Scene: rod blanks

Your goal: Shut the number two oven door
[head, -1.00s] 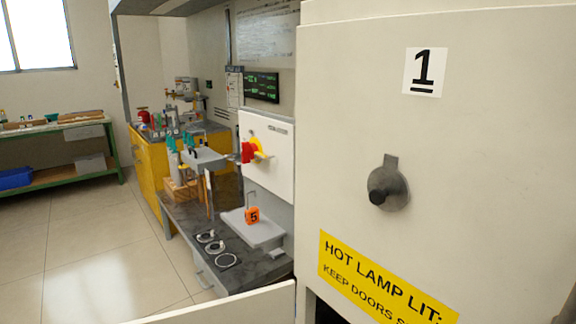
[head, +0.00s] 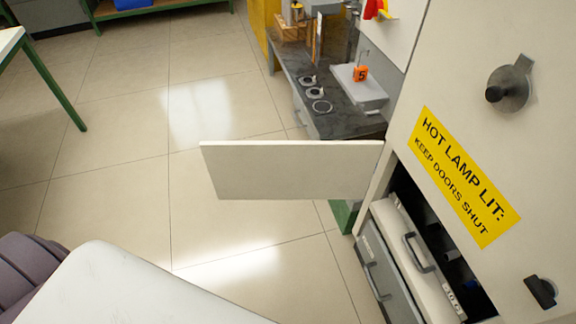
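A flat cream door (head: 300,172) stands open, swung out to the left from the cabinet. Its hinge edge is at the left side of a dark opening. No number shows on the face I see, so I cannot tell from it which oven it belongs to. The dark opening (head: 460,268) lies below the yellow sign on the cabinet front. A white unit (head: 405,232) with a grey handle shows in or in front of it. The upper door (head: 450,75), marked 1 earlier, is shut and has a round grey knob (head: 508,90). Neither gripper is in view.
A yellow sign (head: 463,178) reads "HOT LAMP LIT: KEEP DOORS SHUT". A black knob (head: 541,291) is at lower right. A grey drawer front (head: 385,280) is below the opening. A dark bench (head: 325,85) stands behind the open door. The tiled floor (head: 130,140) to the left is clear.

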